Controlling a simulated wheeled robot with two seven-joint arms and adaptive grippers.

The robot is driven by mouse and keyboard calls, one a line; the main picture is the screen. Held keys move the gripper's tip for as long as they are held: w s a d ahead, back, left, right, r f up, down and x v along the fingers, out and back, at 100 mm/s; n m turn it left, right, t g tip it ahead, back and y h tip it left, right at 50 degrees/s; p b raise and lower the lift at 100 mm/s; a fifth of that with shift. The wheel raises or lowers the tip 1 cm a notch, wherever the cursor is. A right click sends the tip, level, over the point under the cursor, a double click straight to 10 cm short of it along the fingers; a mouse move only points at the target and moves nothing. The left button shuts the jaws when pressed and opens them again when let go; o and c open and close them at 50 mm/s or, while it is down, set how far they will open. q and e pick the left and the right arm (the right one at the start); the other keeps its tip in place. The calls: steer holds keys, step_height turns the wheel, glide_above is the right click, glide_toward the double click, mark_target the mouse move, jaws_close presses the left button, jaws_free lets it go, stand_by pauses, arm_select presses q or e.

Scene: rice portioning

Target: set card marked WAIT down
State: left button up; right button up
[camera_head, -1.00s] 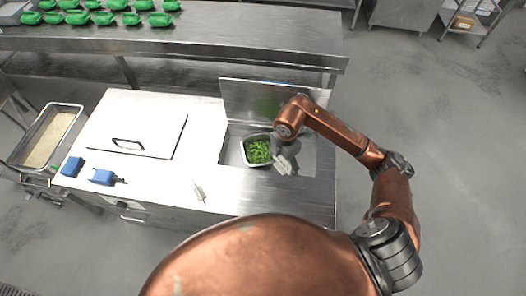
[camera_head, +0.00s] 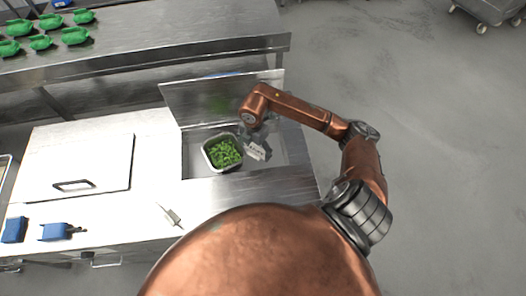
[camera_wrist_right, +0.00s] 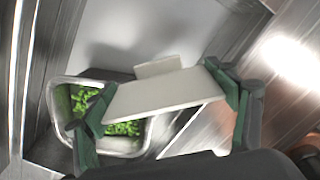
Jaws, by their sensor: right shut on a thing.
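The card marked WAIT (camera_head: 257,151) is a small pale card with dark print in the head view, too small to read clearly. My right gripper (camera_head: 251,142) is shut on it and holds it just right of a metal pan of green food, over the open well. In the right wrist view the card (camera_wrist_right: 165,94) shows as a plain pale plate, spanning between the two dark green fingers of the right gripper (camera_wrist_right: 163,116). I cannot tell whether its lower edge touches a surface. My left gripper is in neither view.
The metal pan (camera_head: 206,159) of chopped greens sits in the open well, with a raised steel lid (camera_head: 195,103) behind. A closed white lid (camera_head: 90,160), blue-handled tools (camera_head: 53,232) and a small utensil (camera_head: 170,215) lie left. Green items (camera_head: 75,36) stand on the back bench.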

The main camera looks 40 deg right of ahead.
steer(key=d+f, duration=0.6)
steer(key=d, duration=0.1)
steer(key=shift+w+f, duration=0.25)
steer(key=shift+f, duration=0.05)
steer(key=shift+d+f, duration=0.15)
steer(key=shift+f, duration=0.75)
steer(key=shift+d+f, duration=0.1)
steer(key=shift+f, duration=0.8)
steer(key=shift+f, duration=0.2)
steer(key=o, duration=0.7)
steer(key=shift+c, duration=0.2)
steer(key=shift+r, duration=0.15)
step_height(320, 180, up, 12)
steer(key=shift+r, duration=0.1)
